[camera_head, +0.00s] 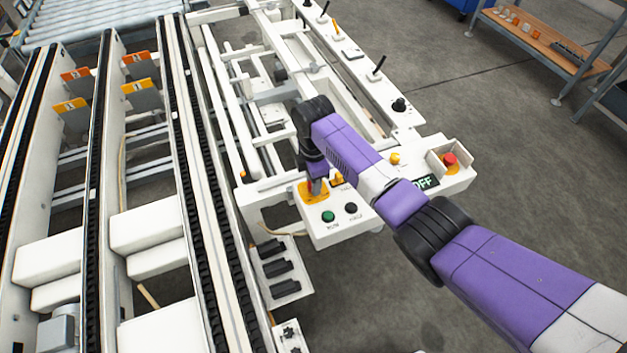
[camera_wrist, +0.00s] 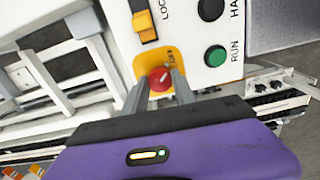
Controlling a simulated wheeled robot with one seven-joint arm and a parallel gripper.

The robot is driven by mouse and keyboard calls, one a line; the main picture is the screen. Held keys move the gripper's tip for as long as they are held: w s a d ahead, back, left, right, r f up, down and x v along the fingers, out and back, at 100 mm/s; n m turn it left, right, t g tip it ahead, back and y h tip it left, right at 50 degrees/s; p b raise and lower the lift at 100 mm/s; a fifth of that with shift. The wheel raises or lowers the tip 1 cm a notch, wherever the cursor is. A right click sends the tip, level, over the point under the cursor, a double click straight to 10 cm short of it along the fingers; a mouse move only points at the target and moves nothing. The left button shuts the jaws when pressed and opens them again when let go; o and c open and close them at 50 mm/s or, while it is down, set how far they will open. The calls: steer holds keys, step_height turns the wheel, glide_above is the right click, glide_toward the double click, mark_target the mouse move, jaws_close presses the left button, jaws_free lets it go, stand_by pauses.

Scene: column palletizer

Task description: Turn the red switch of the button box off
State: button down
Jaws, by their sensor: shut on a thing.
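The button box (camera_head: 350,236) is a white panel at the near end of the white machine frame. Its red switch (camera_wrist: 160,78) is a round knob on a yellow plate (camera_head: 318,197), with small lettering beside it. My gripper (camera_wrist: 158,86) has one finger on each side of the red knob and is shut on it. In the head view my gripper (camera_head: 316,186) points down at the yellow plate, and its fingers mostly hide the knob. The knob's exact turn angle cannot be told.
A green RUN button (camera_wrist: 216,56) and a black button (camera_wrist: 210,8) sit near the switch. A yellow switch (camera_wrist: 145,25) is beside the LOCK lettering. Conveyor rails lie left.

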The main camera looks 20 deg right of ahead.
steer(key=shift+n, duration=0.4)
steer(key=c, duration=1)
jaws_free()
steer(key=shift+r, duration=3.95)
